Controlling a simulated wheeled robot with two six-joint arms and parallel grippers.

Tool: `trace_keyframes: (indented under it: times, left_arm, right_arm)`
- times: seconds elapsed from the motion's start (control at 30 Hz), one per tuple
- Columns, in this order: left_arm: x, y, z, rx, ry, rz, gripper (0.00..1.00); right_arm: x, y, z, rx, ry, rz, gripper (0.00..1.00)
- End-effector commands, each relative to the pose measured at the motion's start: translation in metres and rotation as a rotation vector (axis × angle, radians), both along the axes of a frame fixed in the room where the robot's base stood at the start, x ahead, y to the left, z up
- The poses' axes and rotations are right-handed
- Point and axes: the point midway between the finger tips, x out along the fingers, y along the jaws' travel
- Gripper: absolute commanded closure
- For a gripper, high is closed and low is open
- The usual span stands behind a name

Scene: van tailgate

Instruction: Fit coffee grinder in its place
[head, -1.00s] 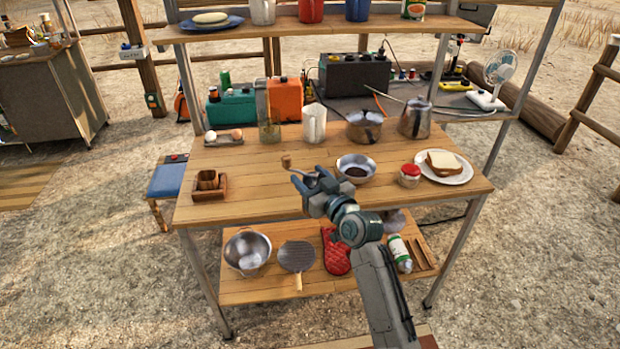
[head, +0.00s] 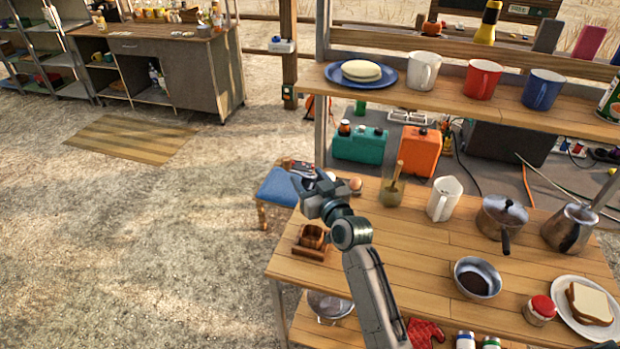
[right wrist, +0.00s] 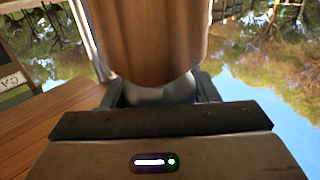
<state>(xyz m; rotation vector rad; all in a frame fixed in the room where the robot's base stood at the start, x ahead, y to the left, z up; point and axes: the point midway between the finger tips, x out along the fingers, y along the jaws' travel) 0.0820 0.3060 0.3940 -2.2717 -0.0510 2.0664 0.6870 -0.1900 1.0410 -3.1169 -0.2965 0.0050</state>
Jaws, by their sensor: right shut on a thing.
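The coffee grinder shows in the right wrist view as a brown wooden cylinder (right wrist: 155,40) with a rounded grey metal end between the fingers. My right gripper (head: 318,190) is shut on it, above the left end of the wooden table. In the head view the gripper hides most or all of the grinder. A small wooden holder (head: 313,241) with a round, dark-centred recess sits on the table's left edge, just below the gripper in the picture and apart from it. My left gripper is not in view.
The wooden table (head: 420,240) carries a glass jar (head: 391,192), white pitcher (head: 443,198), lidded pot (head: 502,222), metal bowl (head: 477,279) and red-lidded jar (head: 540,310). A shelf (head: 450,99) with mugs stands behind. A blue stool (head: 278,188) is left of the table.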

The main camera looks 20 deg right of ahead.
Motion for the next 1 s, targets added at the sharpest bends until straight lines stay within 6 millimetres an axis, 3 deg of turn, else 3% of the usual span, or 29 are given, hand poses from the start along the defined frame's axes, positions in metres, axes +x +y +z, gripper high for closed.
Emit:
trace_keyframes:
  times: [0.27, 1.0]
  left_arm:
    - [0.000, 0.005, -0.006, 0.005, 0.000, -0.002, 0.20]
    - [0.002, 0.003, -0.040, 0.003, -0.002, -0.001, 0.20]
  right_arm:
    - [0.000, 0.000, -0.006, 0.001, -0.003, -0.001, 1.00]
    - [0.000, 0.000, -0.048, 0.001, -0.003, -0.001, 1.00]
